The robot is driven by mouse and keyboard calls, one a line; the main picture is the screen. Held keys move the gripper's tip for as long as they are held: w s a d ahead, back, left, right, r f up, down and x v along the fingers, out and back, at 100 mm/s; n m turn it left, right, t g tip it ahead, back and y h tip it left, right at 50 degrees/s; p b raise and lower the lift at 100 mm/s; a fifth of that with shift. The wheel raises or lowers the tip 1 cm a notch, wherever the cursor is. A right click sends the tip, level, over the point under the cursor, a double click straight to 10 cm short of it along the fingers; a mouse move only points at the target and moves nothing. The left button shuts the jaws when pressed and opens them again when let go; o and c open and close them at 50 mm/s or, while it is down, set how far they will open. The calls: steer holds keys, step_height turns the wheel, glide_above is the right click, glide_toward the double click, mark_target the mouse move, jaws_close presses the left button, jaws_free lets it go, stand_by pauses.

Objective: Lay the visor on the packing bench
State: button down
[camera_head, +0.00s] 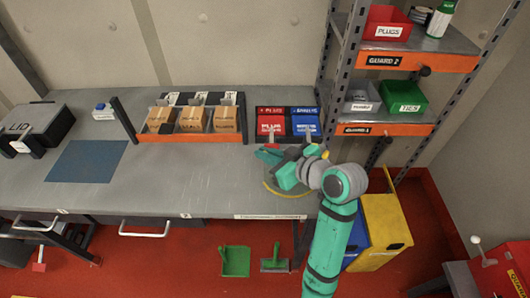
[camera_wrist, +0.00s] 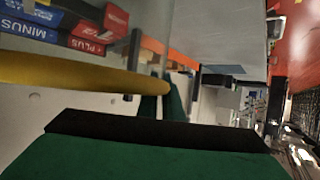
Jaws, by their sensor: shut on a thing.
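The visor (camera_head: 269,188) shows as a thin yellow arc with a see-through dark sheet beside it, under my gripper at the right end of the long grey bench (camera_head: 190,185). My gripper (camera_head: 270,159) is shut on the visor. In the wrist view the visor's yellow band (camera_wrist: 80,75) runs from the left edge to the middle, above a green finger with a dark pad. The rest of the visor is hidden or hard to make out. I cannot tell whether it touches the bench.
Red and blue bins (camera_head: 271,122) stand just behind my gripper. A rack of brown boxes (camera_head: 191,119) stands left of them. A blue mat (camera_head: 86,161) and a black case (camera_head: 34,130) lie at the left. Shelving (camera_head: 398,129) rises at the right. The bench's middle front is clear.

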steer(key=shift+s+d+r, duration=0.1)
steer(key=c, duration=1.9)
jaws_free()
steer(key=shift+d+r, duration=0.1)
steer(key=shift+d, duration=0.1)
steer(key=v, duration=1.1)
steer(key=shift+s+d, duration=0.15)
steer(key=shift+s, duration=0.15)
